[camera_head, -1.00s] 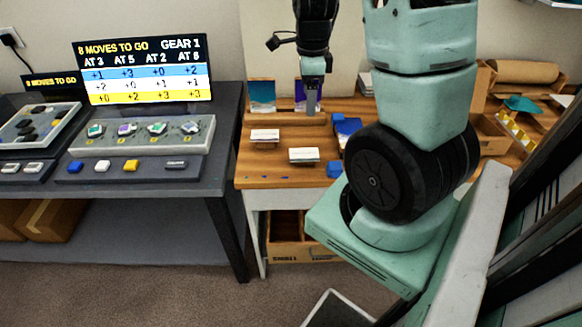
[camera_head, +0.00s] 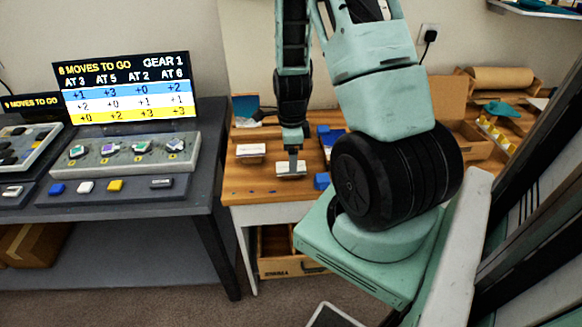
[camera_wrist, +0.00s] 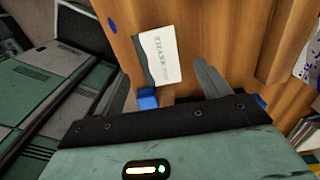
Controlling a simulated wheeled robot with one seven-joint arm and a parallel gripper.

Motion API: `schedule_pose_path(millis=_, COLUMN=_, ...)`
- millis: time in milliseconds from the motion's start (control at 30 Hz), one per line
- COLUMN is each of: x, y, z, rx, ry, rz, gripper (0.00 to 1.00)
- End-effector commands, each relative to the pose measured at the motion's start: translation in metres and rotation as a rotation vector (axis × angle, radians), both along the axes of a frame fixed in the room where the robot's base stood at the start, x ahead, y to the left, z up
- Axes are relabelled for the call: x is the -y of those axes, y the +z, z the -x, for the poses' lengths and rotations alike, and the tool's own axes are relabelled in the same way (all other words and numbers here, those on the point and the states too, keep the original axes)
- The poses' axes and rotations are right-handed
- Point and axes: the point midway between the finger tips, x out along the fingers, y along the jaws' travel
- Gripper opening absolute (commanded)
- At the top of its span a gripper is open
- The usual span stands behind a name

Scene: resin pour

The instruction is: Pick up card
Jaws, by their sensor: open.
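A white card (camera_head: 286,170) with printed lettering is near the front edge of the wooden table. In the wrist view the card (camera_wrist: 162,55) shows beyond and between my fingers, with a dark strip along its left side. My gripper (camera_head: 293,160) points down over the card, hiding part of it. In the wrist view my gripper (camera_wrist: 161,68) has its two fingers spread wide with nothing held between them. I cannot tell the exact gap between the fingertips and the card.
Another white card (camera_head: 250,150) is to the left on the wooden table (camera_head: 240,186). Blue pieces (camera_head: 322,181) are to the right of my gripper. A dark desk (camera_head: 205,185) with a scoreboard screen (camera_head: 126,85) and button panel stands at left.

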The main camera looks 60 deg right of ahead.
Motion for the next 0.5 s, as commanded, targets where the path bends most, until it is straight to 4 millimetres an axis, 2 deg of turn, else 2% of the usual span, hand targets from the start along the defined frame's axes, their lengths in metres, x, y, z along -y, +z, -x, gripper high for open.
schedule_pose_path(millis=200, x=-0.001, y=-0.024, z=0.0, rx=-0.001, ry=-0.001, rz=-0.002, gripper=0.75)
schedule_pose_path(millis=500, x=-0.001, y=-0.027, z=-0.001, rx=0.001, ry=-0.001, rz=0.0, gripper=0.75)
